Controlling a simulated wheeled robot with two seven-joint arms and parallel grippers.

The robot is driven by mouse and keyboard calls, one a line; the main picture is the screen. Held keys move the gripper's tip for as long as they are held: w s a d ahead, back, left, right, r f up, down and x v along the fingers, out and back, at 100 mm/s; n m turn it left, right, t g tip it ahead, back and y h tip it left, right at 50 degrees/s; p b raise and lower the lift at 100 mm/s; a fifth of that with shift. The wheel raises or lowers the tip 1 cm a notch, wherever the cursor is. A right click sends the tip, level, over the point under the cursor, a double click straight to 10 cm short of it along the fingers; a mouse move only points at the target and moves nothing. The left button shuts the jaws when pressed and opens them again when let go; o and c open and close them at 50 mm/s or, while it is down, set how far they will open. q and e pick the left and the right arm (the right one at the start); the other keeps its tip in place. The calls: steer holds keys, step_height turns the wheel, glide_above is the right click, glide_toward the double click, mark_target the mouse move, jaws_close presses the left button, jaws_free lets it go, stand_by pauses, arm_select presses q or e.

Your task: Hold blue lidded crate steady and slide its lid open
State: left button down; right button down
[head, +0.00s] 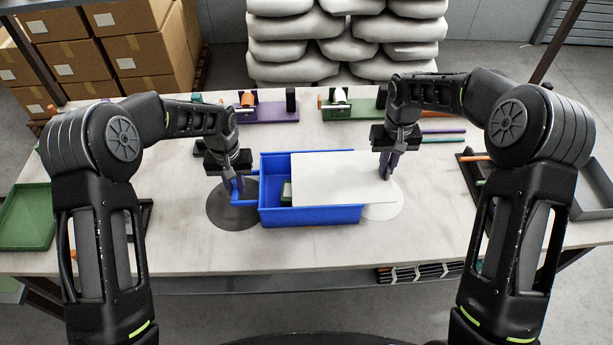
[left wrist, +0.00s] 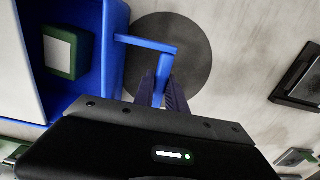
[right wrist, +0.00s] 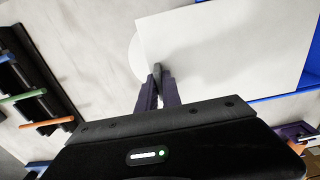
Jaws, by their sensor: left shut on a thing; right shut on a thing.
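The blue crate (head: 308,214) stands on the table in front of me. Its white lid (head: 340,178) is slid to the right, past the crate's right wall, so the left part of the crate is open. A green block with a pale top (left wrist: 62,50) lies inside the crate, partly hidden by the lid in the head view. My left gripper (head: 232,188) is shut on the blue handle (left wrist: 162,68) at the crate's left side. My right gripper (head: 387,170) is shut on the lid at its right end; the lid also shows in the right wrist view (right wrist: 225,50).
A dark round mat (head: 228,212) lies under the handle and a white disc (head: 384,205) under the lid's right end. Purple (head: 265,113) and green (head: 352,110) fixtures stand at the back. A green tray (head: 28,217) is at the left, a dark rack (head: 478,172) at the right.

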arm_select(q)
steer(key=shift+a, duration=0.15)
arm_select(e)
steer(key=shift+d, duration=2.9)
steer(key=c, duration=1.5)
jaws_free()
steer(key=shift+o, duration=0.2)
steer(key=shift+a, duration=0.1)
step_height(320, 180, up, 12)
arm_select(q)
steer(key=c, duration=0.8)
jaws_free()
